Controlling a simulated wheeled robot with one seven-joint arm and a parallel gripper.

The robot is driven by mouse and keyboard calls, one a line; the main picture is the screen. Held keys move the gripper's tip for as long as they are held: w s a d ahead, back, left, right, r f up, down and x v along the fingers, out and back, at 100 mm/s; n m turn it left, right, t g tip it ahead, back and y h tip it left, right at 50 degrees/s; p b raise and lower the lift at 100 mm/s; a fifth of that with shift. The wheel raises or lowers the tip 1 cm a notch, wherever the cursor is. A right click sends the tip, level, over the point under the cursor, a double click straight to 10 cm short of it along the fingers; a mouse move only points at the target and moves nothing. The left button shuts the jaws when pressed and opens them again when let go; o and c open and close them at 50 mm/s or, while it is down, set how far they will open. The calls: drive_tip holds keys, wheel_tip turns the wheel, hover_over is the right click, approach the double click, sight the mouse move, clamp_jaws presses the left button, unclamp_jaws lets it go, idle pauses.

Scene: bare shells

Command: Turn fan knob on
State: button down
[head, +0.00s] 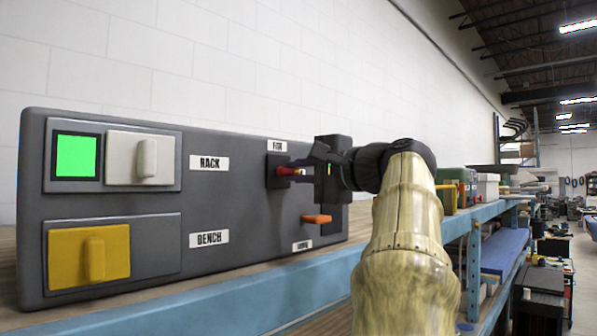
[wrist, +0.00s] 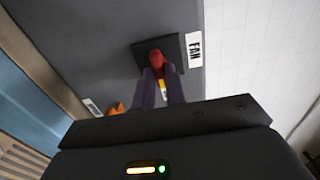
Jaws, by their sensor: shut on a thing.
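The fan knob (head: 288,171) is a small red knob on a dark square plate under the FAN label (head: 279,146), on the right part of the grey control panel (head: 230,180). In the wrist view the red knob (wrist: 157,62) sits on its plate beside the FAN label (wrist: 195,50). My gripper (head: 306,167) reaches the panel from the right. Its two dark fingers (wrist: 159,82) are shut on the knob, one on each side. A small yellow mark shows between the fingers. The fingers hide part of the knob.
An orange lever (head: 317,219) sticks out below the fan knob, close under my gripper. At the left are a lit green square (head: 77,156), the white RACK switch (head: 146,158) and the yellow BENCH switch (head: 95,258). The blue shelf edge (head: 240,305) runs in front.

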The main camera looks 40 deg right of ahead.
drive_tip(key=c, duration=1.4)
unclamp_jaws()
drive_tip(key=shift+c, duration=0.2)
drive_tip(key=s+d+b, duration=0.1)
drive_tip(key=s+b, duration=0.2)
drive_tip(key=s, duration=1.4)
drive_tip(key=shift+s+d, duration=0.2)
drive_tip(key=shift+s, duration=0.05)
drive_tip(key=shift+w, duration=0.15)
